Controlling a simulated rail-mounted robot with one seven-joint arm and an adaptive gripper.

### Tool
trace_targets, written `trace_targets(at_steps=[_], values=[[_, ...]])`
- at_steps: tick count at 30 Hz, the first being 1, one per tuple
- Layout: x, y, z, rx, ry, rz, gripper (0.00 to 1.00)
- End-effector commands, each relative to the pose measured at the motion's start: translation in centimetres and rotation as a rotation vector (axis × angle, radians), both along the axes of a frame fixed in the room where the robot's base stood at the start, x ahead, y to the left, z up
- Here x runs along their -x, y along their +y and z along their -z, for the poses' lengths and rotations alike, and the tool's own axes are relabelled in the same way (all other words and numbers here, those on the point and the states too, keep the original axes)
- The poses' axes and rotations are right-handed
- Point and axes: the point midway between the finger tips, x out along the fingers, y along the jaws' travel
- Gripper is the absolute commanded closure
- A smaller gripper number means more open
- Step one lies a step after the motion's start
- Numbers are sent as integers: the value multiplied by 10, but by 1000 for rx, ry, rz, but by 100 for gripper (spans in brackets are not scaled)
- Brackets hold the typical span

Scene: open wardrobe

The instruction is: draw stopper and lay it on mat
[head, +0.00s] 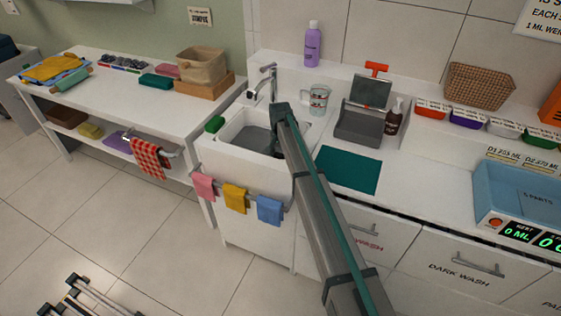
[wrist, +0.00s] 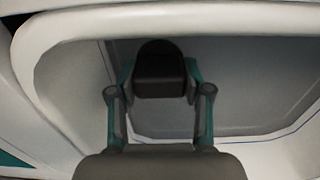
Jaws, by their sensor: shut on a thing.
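The white sink (head: 248,172) stands left of centre in the head view, with grey water (head: 250,138) in its basin. My gripper (wrist: 160,78) reaches down into the basin; in the head view my arm hides most of it. In the wrist view its two teal-edged fingers are closed on a dark, rounded piece, which I take to be the stopper (wrist: 160,58). The drain is hidden, so I cannot tell whether the stopper is clear of it. The dark teal mat (head: 347,170) lies flat and bare on the counter, right of the sink.
A tap (head: 268,78) stands behind the basin. A measuring jug (head: 319,99), a grey open box (head: 362,122) and a dark bottle (head: 394,117) stand behind the mat. Cloths (head: 236,197) hang on the sink's front rail. A blue-grey scale (head: 522,195) is at right.

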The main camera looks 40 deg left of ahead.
Motion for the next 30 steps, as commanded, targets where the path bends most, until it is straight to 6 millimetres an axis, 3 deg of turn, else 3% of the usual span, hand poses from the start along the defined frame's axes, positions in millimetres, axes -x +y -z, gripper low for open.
trace_targets(at_steps=[30], values=[[0,0,-12,0,0,0,93]])
